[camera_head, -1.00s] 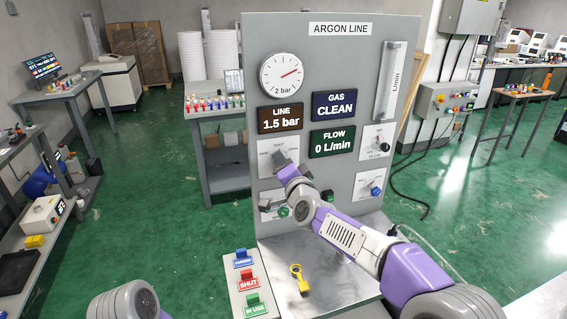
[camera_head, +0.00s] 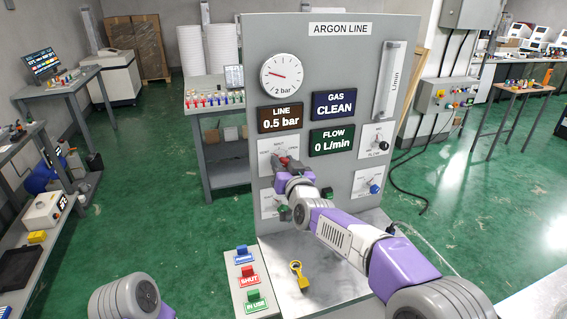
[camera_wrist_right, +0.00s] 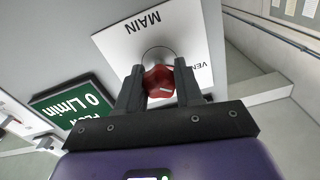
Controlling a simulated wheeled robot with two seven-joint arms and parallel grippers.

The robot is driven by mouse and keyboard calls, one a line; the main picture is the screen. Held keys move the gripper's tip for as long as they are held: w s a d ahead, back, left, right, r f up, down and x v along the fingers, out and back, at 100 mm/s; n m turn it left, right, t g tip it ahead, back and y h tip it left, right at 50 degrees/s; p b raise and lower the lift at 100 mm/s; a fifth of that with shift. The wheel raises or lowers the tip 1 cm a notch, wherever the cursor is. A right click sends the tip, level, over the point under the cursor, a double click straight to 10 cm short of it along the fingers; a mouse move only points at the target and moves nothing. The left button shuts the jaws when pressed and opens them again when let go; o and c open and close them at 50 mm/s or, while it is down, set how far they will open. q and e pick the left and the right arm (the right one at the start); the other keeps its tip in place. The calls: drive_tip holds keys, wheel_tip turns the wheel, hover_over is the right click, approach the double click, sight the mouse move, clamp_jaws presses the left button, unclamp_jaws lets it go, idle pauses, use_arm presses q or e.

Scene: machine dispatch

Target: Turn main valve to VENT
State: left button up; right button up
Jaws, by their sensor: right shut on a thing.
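The main valve is a red knob (camera_wrist_right: 158,80) on a white plate marked MAIN (camera_wrist_right: 115,45), with VENT partly legible at its right in the right wrist view. My right gripper (camera_wrist_right: 160,72) has one finger on each side of the knob and is shut on it. In the head view the red knob (camera_head: 284,160) shows only in part behind my right gripper (camera_head: 286,164), at the left of the argon panel. A short white mark shows on the knob, but its exact setting is hard to tell. My left gripper is out of view.
The LINE display (camera_head: 280,118) reads 0.5 bar, GAS reads CLEAN and FLOW (camera_head: 331,141) reads 0 L/min. The round gauge (camera_head: 282,74) is above. Other knobs sit on the panel. A yellow tool (camera_head: 296,275) lies on the bench beside the PURGE, SHUT and IN USE tags.

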drive_tip(key=shift+n, duration=0.6)
drive_tip(key=o, duration=1)
drive_tip(key=shift+o, duration=0.2)
drive_tip(key=v, duration=0.7)
drive_tip(key=shift+s, duration=0.25)
